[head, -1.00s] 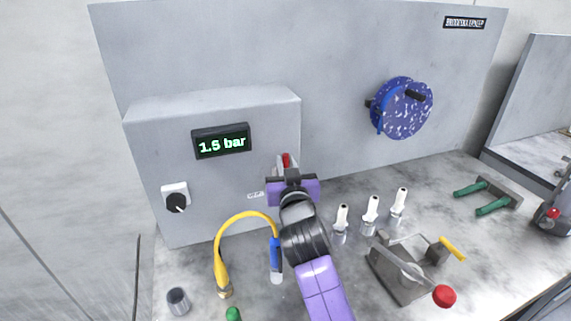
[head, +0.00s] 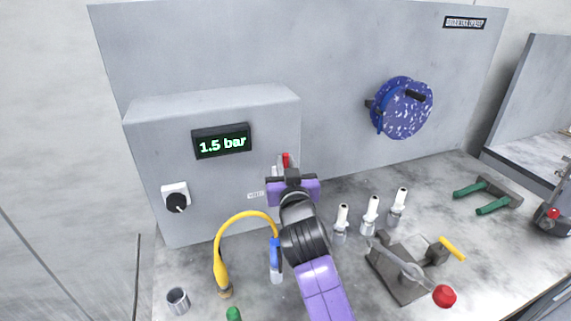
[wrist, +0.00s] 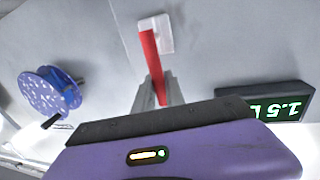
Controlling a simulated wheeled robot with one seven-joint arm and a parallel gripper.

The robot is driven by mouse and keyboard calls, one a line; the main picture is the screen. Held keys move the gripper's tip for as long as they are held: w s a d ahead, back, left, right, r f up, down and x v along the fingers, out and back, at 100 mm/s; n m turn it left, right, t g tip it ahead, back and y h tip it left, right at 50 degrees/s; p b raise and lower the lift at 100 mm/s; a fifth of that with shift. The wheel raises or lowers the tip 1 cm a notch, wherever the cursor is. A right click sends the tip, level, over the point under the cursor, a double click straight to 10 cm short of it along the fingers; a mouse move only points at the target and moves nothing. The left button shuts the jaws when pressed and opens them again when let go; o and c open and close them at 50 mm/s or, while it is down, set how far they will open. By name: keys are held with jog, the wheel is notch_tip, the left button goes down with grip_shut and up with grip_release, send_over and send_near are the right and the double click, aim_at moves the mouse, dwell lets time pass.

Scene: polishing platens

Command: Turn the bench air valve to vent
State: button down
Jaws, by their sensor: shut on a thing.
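The bench air valve shows as a red lever (head: 286,159) on the grey panel front, right of the pressure display. In the wrist view the red lever (wrist: 151,58) runs from a pale mount (wrist: 160,30) down to between my fingers. My gripper (head: 284,166) is at the lever, and in the wrist view my gripper (wrist: 158,100) is shut on its end. The valve body is mostly hidden behind my gripper in the head view. The display (head: 222,141) reads 1.5 bar.
A black knob (head: 177,201) is at the panel's lower left. A yellow hose (head: 219,258) and several white-tipped nozzles stand on the bench beside my arm. A clamp fixture (head: 401,277) with a red ball is to the right. A blue reel (head: 403,108) hangs on the back wall.

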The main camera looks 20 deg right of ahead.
jog(key=shift+d, duration=0.1)
dwell(0.4)
jog(key=d+m, duration=0.1)
jog(key=m, duration=0.1)
jog(key=d+m+b, duration=0.1)
jog(key=m, duration=0.1)
jog(key=d+f+m+g+b, duration=0.1)
jog(key=m, duration=0.1)
jog(key=shift+d+m+y, duration=0.15)
jog(key=shift+m+y, duration=0.15)
jog(key=shift+y, duration=0.1)
jog(key=shift+d+f+m+y, duration=0.15)
jog(key=shift+d+f+m, duration=0.1)
jog(key=shift+m, duration=0.35)
jog(key=shift+d+f+m+y, duration=0.15)
jog(key=shift+d+f+m, duration=0.1)
jog(key=shift+m, duration=0.35)
jog(key=shift+d+f+m+g+y, duration=0.15)
jog(key=shift+d+f+m+y, duration=0.15)
jog(key=shift+f+m, duration=0.6)
jog(key=shift+d+f+m+g+y, duration=0.15)
jog(key=shift+f+m+y, duration=0.25)
jog(key=shift+m, duration=0.95)
jog(key=shift+d+f+m+g+y, duration=0.1)
jog(key=shift+d+f+m+y, duration=0.2)
jog(key=shift+f+m, duration=0.6)
jog(key=shift+r+m, duration=0.2)
jog(key=shift+m, duration=0.15)
